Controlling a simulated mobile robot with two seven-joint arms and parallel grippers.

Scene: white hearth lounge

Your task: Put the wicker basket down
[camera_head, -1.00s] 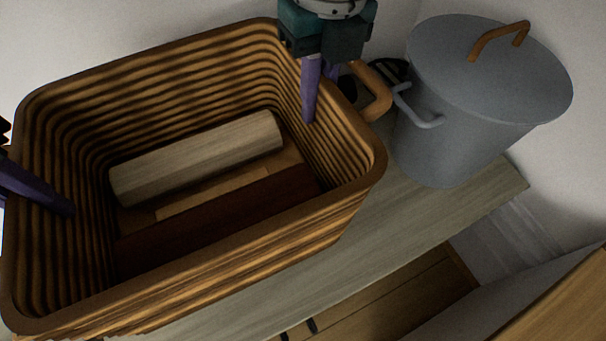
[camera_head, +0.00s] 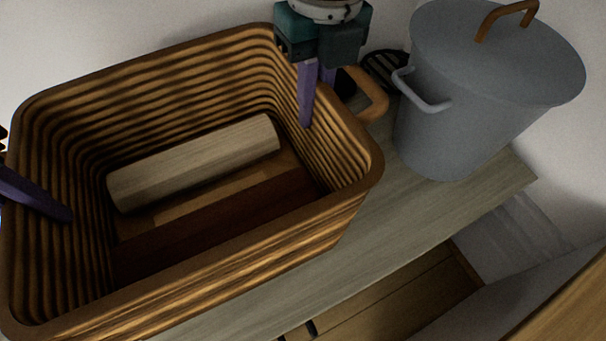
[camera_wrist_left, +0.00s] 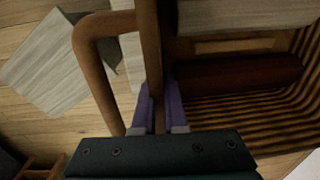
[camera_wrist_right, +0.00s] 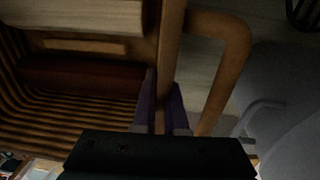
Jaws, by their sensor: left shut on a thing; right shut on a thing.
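The wicker basket (camera_head: 190,291) is a brown ribbed box with a pale log-like roll (camera_head: 195,163) and a dark red-brown block (camera_head: 215,222) inside. It is over a grey wooden bench top (camera_head: 400,225); I cannot tell whether its hidden bottom touches. My left gripper (camera_head: 66,214) is shut on the basket's left wall; the left wrist view shows its fingers (camera_wrist_left: 160,108) astride the rim beside a loop handle. My right gripper (camera_head: 310,122) is shut on the right wall, and the right wrist view shows its fingers (camera_wrist_right: 163,108) astride the rim beside the other handle.
A grey lidded bin (camera_head: 455,125) with a wooden lid handle stands close to the basket's right. A dark slatted round thing (camera_head: 384,70) lies behind, near the white wall. A wooden floor (camera_head: 400,300) shows below the bench's front edge.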

